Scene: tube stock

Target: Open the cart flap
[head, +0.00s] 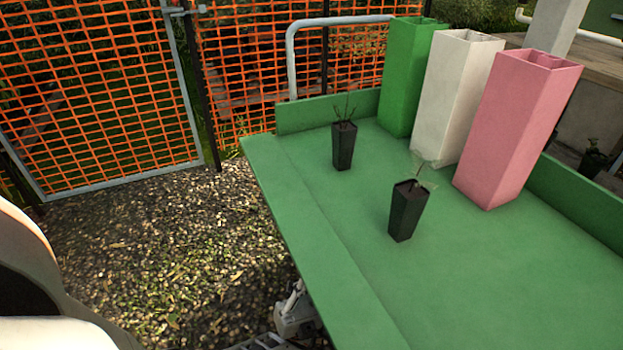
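The green cart (480,290) fills the right half of the head view. Its flap (300,225) is the long green strip along the left edge, marked off from the bed by a thin seam. The flap lies out roughly level with the bed, not standing up like the other walls. A light grey mechanical part (294,316), seemingly my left gripper, shows below the flap's outer edge at the bottom. It is partly hidden, and its fingers cannot be made out, nor whether it touches the flap. My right gripper is not in view.
Two black plant pots (344,146) (407,209) stand on the bed. Tall green (411,75), white (455,95) and pink (515,130) square tubes stand behind them. Gravel (170,260) lies open to the left, before an orange mesh fence (90,90).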

